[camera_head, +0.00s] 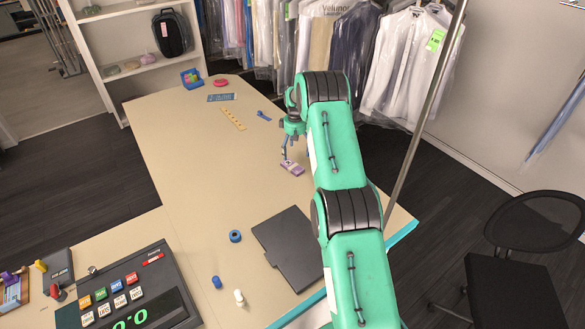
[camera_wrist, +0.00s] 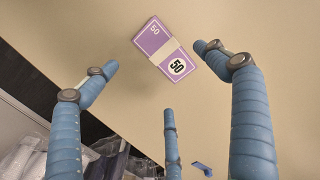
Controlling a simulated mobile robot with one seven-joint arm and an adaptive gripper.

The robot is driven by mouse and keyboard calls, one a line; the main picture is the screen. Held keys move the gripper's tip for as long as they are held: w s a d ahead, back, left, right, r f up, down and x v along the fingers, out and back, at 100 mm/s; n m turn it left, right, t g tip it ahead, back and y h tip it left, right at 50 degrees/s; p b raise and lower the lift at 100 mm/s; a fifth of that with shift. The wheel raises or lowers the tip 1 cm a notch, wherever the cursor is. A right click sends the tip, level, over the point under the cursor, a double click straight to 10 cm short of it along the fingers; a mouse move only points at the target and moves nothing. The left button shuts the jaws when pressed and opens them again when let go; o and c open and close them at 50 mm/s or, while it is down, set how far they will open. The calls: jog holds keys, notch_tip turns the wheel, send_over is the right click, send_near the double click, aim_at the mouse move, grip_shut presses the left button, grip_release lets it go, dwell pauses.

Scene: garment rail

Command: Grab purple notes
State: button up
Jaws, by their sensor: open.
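The purple notes (camera_head: 292,167) are a small banded stack marked 50, lying on the beige table (camera_head: 190,150) near its middle right. They also show in the wrist view (camera_wrist: 166,50), whole and uncovered, beyond my fingertips. My gripper (camera_head: 286,153) is at the notes, at their upper left in the head view. In the wrist view its blue fingers (camera_wrist: 155,68) are spread apart with nothing between them. The notes lie between the directions of the two outer fingers, a little ahead of the tips. I cannot tell the exact height of the fingers above the table.
A dark folder (camera_head: 285,245), a blue tape roll (camera_head: 235,236) and a cash register (camera_head: 140,295) are nearer. A wooden strip (camera_head: 233,118) and a blue item (camera_head: 264,116) lie farther back. Bagged garments (camera_head: 405,65) hang behind. The table left of the notes is clear.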

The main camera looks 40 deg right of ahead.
aim_at(294, 165)
jog(key=shift+f, duration=1.3)
jog(key=shift+f, duration=0.15)
jog(key=shift+a+f+p, duration=0.15)
jog(key=shift+f+p, duration=0.55)
jog(key=shift+f, duration=1.75)
jog(key=shift+c, duration=0.2)
jog(key=c, duration=1.2)
